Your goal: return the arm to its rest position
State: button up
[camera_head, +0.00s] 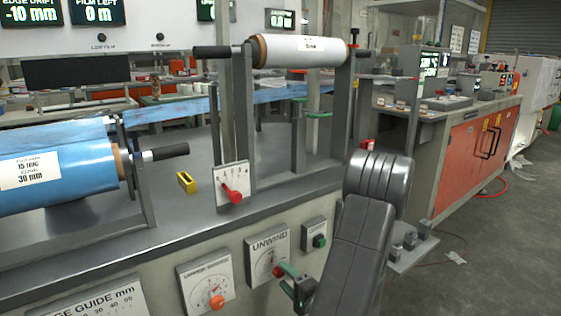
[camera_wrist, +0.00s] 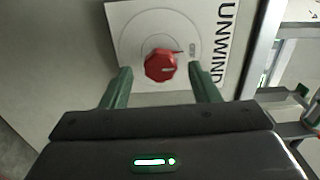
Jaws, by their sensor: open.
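My gripper (camera_head: 288,279) is low in the head view, in front of the UNWIND panel (camera_head: 260,246) on the machine's front face. Its green fingers are spread apart with nothing held. The wrist view shows the fingers on either side of the red UNWIND knob (camera_wrist: 160,66), with gaps to the knob on both sides. I cannot tell how far the fingertips are from the panel. My dark arm covers part of the machine's front at lower right in the head view.
A blue film roll (camera_head: 58,178) sits at left and a white roll (camera_head: 303,50) above. A red-handled lever plate (camera_head: 232,188), an orange knob (camera_head: 217,301) and a green button (camera_head: 320,241) are nearby. Open floor (camera_head: 480,215) lies at right, before an orange cabinet (camera_head: 470,152).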

aim_at(282, 273)
jog(key=shift+x, duration=1.7)
